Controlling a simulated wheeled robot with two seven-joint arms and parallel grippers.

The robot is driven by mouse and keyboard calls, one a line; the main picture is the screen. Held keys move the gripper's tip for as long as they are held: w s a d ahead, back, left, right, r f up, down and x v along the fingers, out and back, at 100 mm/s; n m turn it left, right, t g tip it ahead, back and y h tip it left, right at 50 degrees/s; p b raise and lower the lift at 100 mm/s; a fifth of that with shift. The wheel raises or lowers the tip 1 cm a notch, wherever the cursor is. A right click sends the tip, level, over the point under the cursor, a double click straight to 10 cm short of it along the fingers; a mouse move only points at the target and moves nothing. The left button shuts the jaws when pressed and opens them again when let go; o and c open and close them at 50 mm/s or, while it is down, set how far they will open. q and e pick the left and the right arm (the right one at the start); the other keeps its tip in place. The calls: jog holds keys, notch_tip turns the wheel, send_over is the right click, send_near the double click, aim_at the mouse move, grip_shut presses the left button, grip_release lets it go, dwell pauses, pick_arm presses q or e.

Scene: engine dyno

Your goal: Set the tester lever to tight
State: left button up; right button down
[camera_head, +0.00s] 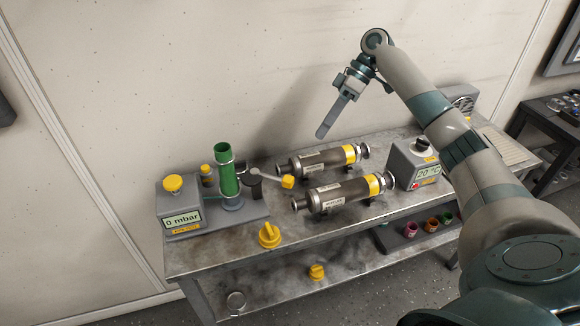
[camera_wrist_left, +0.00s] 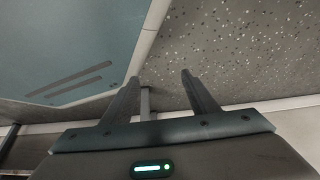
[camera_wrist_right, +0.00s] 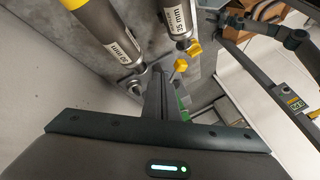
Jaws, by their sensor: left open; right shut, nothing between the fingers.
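The tester (camera_head: 182,218) stands at the left end of the metal bench, with a yellow knob on top and a display reading 0 mbar. Its grey base carries a green cylinder (camera_head: 227,172) upright in a clamp. The tester lever (camera_head: 268,175) reaches right from a dark pivot to a yellow tip (camera_head: 287,182), close to the left ends of two metal canisters. My right gripper (camera_head: 322,133) is shut and empty, in the air above and behind the canisters, apart from the lever. Its fingers also show in the right wrist view (camera_wrist_right: 160,92). My left gripper (camera_wrist_left: 160,88) is open and empty over speckled floor.
The canisters (camera_head: 322,161) and (camera_head: 344,194) with yellow bands lie across the bench. A box (camera_head: 412,165) reading 20 °C stands to their right. A yellow knob piece (camera_head: 269,235) sits at the front edge. The lower shelf holds colored cups (camera_head: 432,224) and another yellow piece (camera_head: 317,271).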

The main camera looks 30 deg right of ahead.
pick_arm(q)
jog(key=shift+w+d, duration=0.25)
jog(key=shift+w, duration=0.65)
pick_arm(e)
jog(key=shift+w+d, duration=0.15)
jog(key=shift+w, duration=0.05)
pick_arm(q)
jog(key=shift+s, duration=0.1)
jog(key=s+a+g+p, duration=0.2)
jog(key=s+a, duration=0.1)
jog(key=s, duration=0.4)
jog(key=s+a+f+g+y+p, duration=0.1)
jog(key=s+a+g+p, duration=0.1)
jog(key=s, duration=0.6)
jog(key=shift+s+a+f, duration=0.25)
jog(key=shift+a, duration=0.4)
pick_arm(e)
jog(key=s+a+f, duration=0.2)
jog(key=a+f, duration=0.6)
jog(key=a, duration=0.1)
jog(key=shift+a, duration=0.15)
jog(key=shift+s, duration=0.1)
pick_arm(q)
jog(key=shift+r+p, duration=0.15)
jog(key=shift+p, duration=0.2)
pick_arm(e)
jog(key=shift+a+r, duration=0.1)
